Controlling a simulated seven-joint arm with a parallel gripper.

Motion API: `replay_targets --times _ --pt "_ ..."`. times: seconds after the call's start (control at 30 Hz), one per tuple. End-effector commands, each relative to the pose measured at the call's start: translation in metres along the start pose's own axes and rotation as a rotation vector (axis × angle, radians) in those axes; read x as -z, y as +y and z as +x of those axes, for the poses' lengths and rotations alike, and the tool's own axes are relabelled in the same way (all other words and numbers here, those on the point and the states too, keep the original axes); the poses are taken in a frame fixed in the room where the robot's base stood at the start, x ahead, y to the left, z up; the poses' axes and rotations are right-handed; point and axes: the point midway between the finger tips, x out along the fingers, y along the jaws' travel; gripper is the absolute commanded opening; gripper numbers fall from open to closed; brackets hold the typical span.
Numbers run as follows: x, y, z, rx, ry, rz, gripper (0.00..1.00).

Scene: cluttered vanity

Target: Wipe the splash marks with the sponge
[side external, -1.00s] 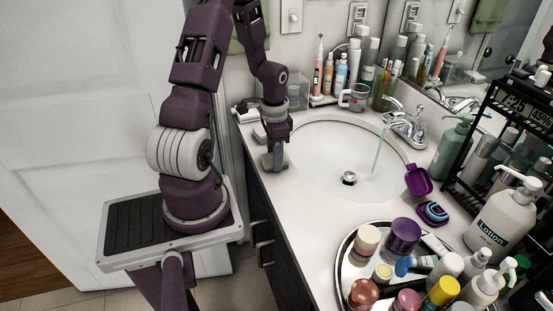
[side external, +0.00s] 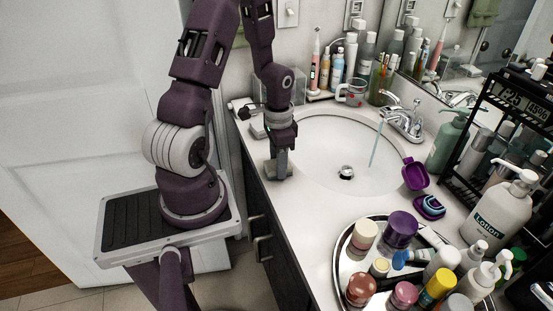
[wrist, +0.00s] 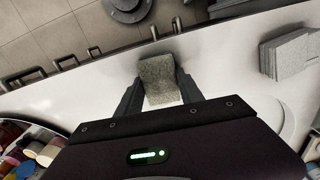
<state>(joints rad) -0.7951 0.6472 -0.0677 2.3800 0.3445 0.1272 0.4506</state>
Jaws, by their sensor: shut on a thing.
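My gripper (side external: 279,166) points down at the counter strip to the left of the sink basin, close to the counter's front edge. In the wrist view its two dark fingers (wrist: 160,88) are shut on a grey, speckled, block-shaped sponge (wrist: 158,70). The sponge sits low at or just above the white counter (wrist: 112,68); I cannot tell for sure whether it touches. In the side view the sponge is hard to tell apart from the grey fingertips. I cannot make out splash marks on the counter in either view.
The sink basin (side external: 325,170) has water running from the faucet (side external: 407,122). A round tray (side external: 341,270) of cosmetics stands at the front right. A purple soap case (side external: 415,174) lies right of the basin. A cup (side external: 351,93) and bottles stand at the back.

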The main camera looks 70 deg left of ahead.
Motion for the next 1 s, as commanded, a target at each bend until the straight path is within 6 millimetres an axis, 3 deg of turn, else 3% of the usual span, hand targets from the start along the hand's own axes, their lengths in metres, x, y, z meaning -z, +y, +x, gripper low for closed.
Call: replay_targets --times 0.2,0.47,1.0 --pt "0.001 0.014 0.002 0.0 0.0 0.003 0.0" --pt "0.001 0.014 0.0 0.001 0.002 0.0 0.0" --pt "0.002 0.013 -0.068 0.005 0.005 -0.003 0.0"
